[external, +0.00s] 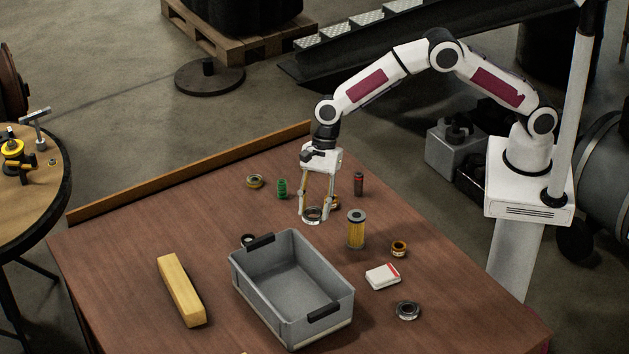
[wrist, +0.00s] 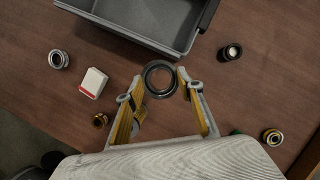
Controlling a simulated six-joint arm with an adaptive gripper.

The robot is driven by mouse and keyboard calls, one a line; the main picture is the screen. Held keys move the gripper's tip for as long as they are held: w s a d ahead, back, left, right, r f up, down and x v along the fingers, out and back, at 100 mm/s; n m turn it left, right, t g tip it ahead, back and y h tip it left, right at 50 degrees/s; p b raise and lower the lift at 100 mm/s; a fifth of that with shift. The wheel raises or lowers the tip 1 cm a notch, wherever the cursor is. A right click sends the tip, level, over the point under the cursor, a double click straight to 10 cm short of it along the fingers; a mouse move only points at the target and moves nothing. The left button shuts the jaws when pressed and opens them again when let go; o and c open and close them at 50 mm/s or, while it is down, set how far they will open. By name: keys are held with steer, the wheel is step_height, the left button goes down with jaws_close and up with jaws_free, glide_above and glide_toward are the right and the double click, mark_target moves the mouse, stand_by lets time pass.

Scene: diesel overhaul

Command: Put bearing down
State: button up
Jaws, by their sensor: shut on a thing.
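The bearing (external: 313,220), a dark ring with a shiny metal rim, is between the fingertips of my gripper (external: 314,211) behind the grey bin. In the wrist view the bearing (wrist: 161,65) shows from above, held flat between the tips of my gripper (wrist: 154,82), with a finger on each side. My gripper points down and is shut on the bearing. The bearing is low over the brown table (external: 130,245); I cannot tell whether it touches the top. A second bearing (external: 407,311) lies at the front right, also in the wrist view (wrist: 59,60).
The empty grey bin (external: 318,326) stands in front of my gripper. A yellow filter (external: 356,230) stands close on the right. A white-red box (external: 382,277), brass part (external: 399,249), yellow block (external: 181,291) and green part (external: 282,188) are around.

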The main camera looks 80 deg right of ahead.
steer(key=w+a+f+m, duration=0.1)
steer(key=w+a, duration=0.1)
steer(key=a, duration=0.6)
steer(key=m+t, duration=0.2)
steer(key=m, duration=0.1)
glide_above(299, 300)
steer(key=d, duration=0.1)
steer(key=shift+s+d+f+h, duration=0.1)
steer(key=shift+s+f+h, duration=0.1)
steer(key=shift+f, duration=0.45)
steer(key=shift+s+f+h, duration=0.1)
steer(key=shift+s+f, duration=0.05)
steer(key=shift+f, duration=0.45)
steer(key=shift+f, duration=0.1)
steer(key=shift+f, duration=3.05)
steer(key=shift+f, duration=1.85)
steer(key=shift+f, duration=0.15)
